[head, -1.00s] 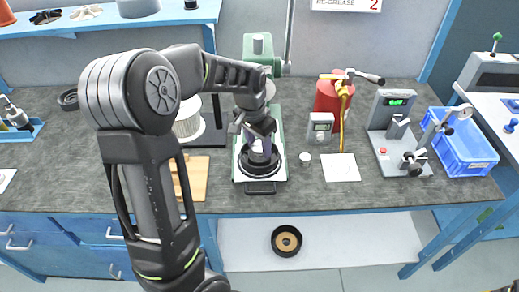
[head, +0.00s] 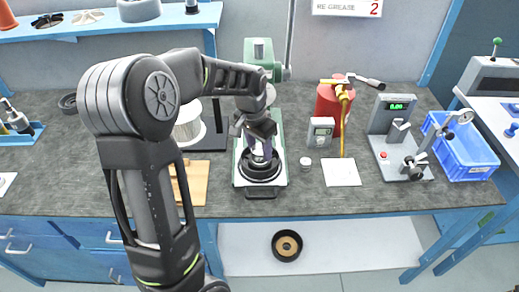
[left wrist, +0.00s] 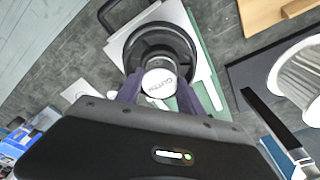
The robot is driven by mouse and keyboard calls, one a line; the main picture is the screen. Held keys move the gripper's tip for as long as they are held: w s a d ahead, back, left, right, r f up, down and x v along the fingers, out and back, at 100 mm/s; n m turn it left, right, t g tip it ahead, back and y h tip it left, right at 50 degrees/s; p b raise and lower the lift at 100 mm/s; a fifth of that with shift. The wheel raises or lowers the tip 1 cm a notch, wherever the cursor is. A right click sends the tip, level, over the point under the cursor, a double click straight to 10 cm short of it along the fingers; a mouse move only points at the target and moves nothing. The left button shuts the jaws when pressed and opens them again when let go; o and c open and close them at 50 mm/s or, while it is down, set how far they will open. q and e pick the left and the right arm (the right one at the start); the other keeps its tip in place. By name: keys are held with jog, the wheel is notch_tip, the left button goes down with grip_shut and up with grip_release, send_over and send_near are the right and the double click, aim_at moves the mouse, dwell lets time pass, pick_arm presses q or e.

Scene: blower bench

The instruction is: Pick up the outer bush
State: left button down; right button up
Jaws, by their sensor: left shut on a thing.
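My left gripper (head: 260,152) points down over a black round housing (head: 262,172) on the green and white press base. Its purple fingers are shut on the outer bush (left wrist: 158,82), whose round white lettered end shows between them in the left wrist view. The bush is over the middle of the black housing (left wrist: 160,45). I cannot tell whether its lower end is clear of the housing. In the head view the fingers and arm hide most of the bush. My right gripper is not in view.
The green press column (head: 258,52) stands just behind the gripper. A white filter-like cylinder (head: 188,128) and wooden board (head: 190,182) are left. A small meter (head: 320,131), red canister (head: 333,104), white sheet (head: 341,172) and gauge stand (head: 400,150) are right.

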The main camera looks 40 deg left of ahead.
aim_at(260, 149)
pick_arm(q)
notch_tip(260, 149, up, 18)
jog(key=shift+f, duration=0.2)
jog(key=shift+b, duration=0.3)
dwell(0.4)
